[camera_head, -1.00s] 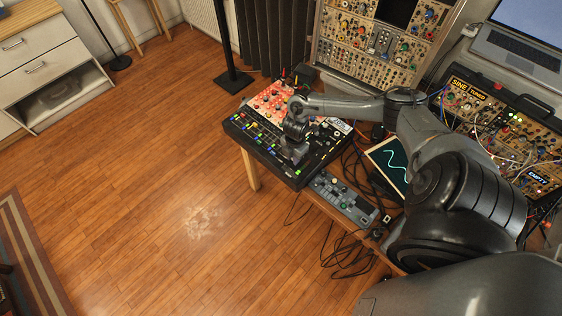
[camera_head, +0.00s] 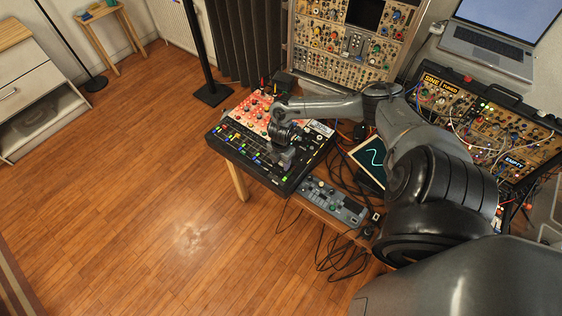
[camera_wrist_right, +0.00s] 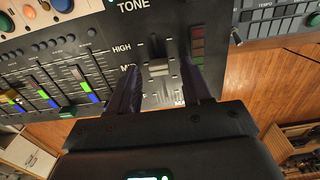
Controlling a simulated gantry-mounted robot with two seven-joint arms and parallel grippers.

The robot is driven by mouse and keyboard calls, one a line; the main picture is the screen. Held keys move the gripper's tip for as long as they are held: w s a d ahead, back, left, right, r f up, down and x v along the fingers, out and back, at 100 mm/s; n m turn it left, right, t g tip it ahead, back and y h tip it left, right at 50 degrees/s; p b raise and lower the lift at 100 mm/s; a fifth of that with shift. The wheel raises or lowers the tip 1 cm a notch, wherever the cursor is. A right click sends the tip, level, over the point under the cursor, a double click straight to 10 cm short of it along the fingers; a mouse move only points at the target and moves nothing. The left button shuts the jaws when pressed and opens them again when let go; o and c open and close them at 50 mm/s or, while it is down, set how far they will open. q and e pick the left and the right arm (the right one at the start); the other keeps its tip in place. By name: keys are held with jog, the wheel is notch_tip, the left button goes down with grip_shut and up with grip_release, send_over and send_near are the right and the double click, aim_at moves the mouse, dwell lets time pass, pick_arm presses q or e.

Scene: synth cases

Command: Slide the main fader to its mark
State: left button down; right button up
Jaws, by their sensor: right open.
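The mixer (camera_head: 232,152) lies on the table, its panel covered with knobs and faders. In the right wrist view, the main fader's pale cap (camera_wrist_right: 158,69) sits in a vertical slot between the fingers of my right gripper (camera_wrist_right: 162,88). The fingers are open, one on each side of the cap, and I see no clear contact. In the head view, my right gripper (camera_head: 282,157) is over the near right part of the mixer. A label starting "MA" below the slot is partly hidden. I cannot make out the fader's mark. My left gripper is not in view.
Coloured channel faders (camera_wrist_right: 80,75) are left of the cap, and a red and green level meter (camera_wrist_right: 197,45) is close on its right. A grey control box (camera_head: 335,203) with cables lies beside the mixer. Modular synth cases (camera_head: 345,45) stand behind.

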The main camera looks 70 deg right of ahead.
aim_at(281, 164)
notch_tip(281, 164, up, 11)
jog(key=p, duration=0.1)
jog(key=shift+f, duration=0.2)
jog(key=shift+s, duration=0.1)
dwell(0.4)
